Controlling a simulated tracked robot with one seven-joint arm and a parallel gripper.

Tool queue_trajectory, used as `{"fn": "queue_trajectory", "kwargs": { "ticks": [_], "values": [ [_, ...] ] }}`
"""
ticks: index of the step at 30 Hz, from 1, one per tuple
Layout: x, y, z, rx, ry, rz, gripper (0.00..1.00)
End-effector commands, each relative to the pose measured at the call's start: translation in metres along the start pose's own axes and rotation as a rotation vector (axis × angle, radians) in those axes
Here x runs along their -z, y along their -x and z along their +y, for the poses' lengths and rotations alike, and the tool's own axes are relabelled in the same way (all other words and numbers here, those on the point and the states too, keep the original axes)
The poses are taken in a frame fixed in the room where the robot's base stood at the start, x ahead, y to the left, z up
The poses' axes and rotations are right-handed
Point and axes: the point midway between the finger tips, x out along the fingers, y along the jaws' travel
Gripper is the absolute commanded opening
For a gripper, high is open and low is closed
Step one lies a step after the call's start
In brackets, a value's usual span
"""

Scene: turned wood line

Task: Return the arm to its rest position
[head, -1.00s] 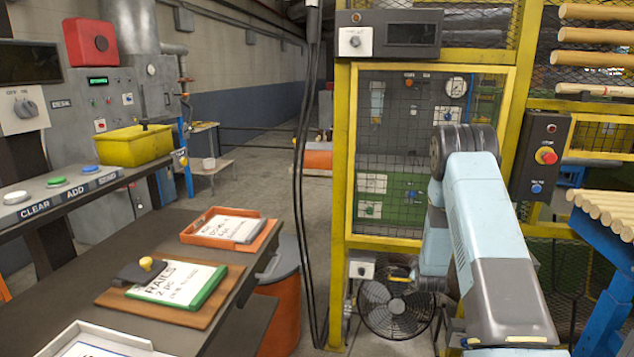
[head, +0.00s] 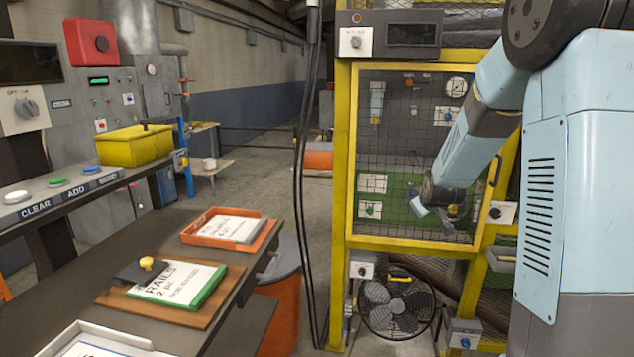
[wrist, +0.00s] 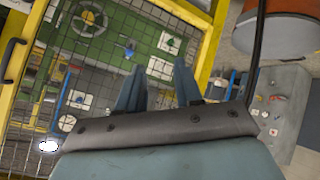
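My arm reaches up on the right of the head view and bends down to the left, in front of the mesh door (head: 400,140) of the yellow-framed cage. My gripper (head: 432,208) is at the end of it, seen small before the lower part of the mesh. In the wrist view, the two blue-grey fingers of my gripper (wrist: 158,72) stand apart with nothing between them. They point toward the mesh and the green panel (wrist: 110,50) behind it.
The yellow frame (head: 350,150) stands close to my gripper. A fan (head: 395,305) is on the floor below. A dark bench (head: 180,240) with an orange tray (head: 190,237) and clipboards is at left. An orange bin (head: 285,300) stands beside it.

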Motion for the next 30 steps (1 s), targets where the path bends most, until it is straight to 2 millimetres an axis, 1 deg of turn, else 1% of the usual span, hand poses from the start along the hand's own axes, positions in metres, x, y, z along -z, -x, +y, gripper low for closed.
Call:
{"fn": "queue_trajectory", "kwargs": {
  "ticks": [1,3,8,9,14,18,23,30],
  "values": [
    [0.004,0.018,0.0,0.007,-0.017,-0.002,0.35],
    [0.006,0.04,-0.003,0.024,-0.045,-0.017,0.35],
    [0.007,0.09,-0.01,0.058,-0.107,-0.05,0.35],
    [0.006,0.103,-0.012,0.065,-0.122,-0.058,0.35],
    [0.0,0.153,-0.022,0.094,-0.182,-0.095,0.35],
    [-0.009,0.196,-0.032,0.117,-0.234,-0.128,0.35],
    [-0.024,0.243,-0.045,0.14,-0.29,-0.17,0.35],
    [-0.055,0.31,-0.067,0.166,-0.372,-0.236,0.35]
  ]
}}
